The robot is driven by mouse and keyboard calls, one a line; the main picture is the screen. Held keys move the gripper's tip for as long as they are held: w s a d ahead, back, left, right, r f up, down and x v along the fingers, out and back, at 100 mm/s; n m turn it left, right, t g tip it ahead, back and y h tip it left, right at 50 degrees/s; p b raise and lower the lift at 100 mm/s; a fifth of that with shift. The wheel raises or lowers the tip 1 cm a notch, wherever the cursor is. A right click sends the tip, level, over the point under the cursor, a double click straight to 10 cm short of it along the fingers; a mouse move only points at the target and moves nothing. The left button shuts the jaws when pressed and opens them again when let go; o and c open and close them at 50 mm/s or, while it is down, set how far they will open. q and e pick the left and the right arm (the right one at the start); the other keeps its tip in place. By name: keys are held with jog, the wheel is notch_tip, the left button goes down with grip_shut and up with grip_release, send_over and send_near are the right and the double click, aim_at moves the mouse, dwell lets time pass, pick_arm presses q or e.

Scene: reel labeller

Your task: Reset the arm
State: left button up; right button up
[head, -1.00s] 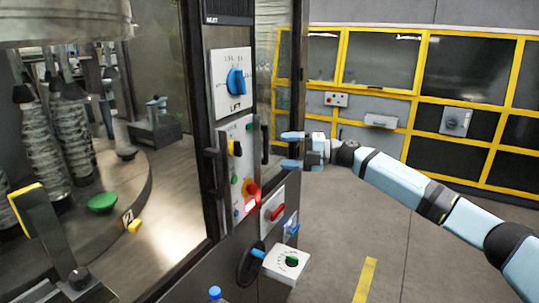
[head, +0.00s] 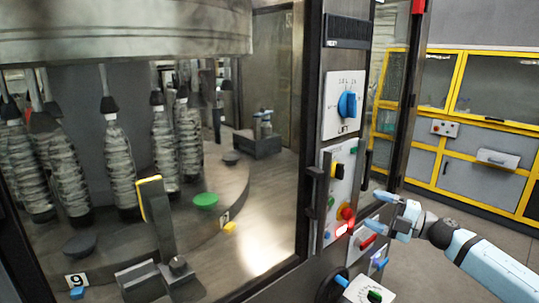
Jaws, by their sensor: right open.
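My right gripper (head: 386,212) is open and empty. Whether the fingertips touch anything on the panel cannot be told. My right arm (head: 490,262) comes in from the lower right. My left gripper is not in view.
A blue LIFT dial (head: 347,104) sits above the panel. A red-handled switch (head: 367,242) and a white box with a green-black dial (head: 371,293) are below. Yellow-framed cabinets (head: 480,160) stand at the right.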

jog(key=s+a+f+m+t+h+p, duration=0.25)
jog(key=s+a+f+m+h, duration=0.2)
jog(key=s+f+m, duration=0.45)
jog(key=s+a+f+m+t+h+p, duration=0.1)
jog(key=s+a+f+m+t+h, duration=0.2)
jog(key=s+a+f+m, duration=0.6)
jog(key=s+d+f+m+g+h+p, duration=0.1)
jog(key=s+f+m+g+h, duration=0.1)
jog(key=s+f, duration=0.4)
jog(key=s+d+f+m+g+h+p, duration=0.1)
jog(key=s+f, duration=0.6)
jog(key=s, duration=0.7)
jog(key=d+m+g+h, duration=0.1)
jog(key=m+h, duration=0.1)
jog(key=m, duration=0.1)
jog(key=shift+s+d+g, duration=0.15)
jog(key=shift+d+g, duration=0.1)
jog(key=shift+g, duration=0.1)
jog(key=shift+s+f+m+h, duration=0.15)
jog(key=shift+m+h, duration=0.1)
jog(key=shift+m, duration=0.05)
jog(key=shift+c, duration=0.3)
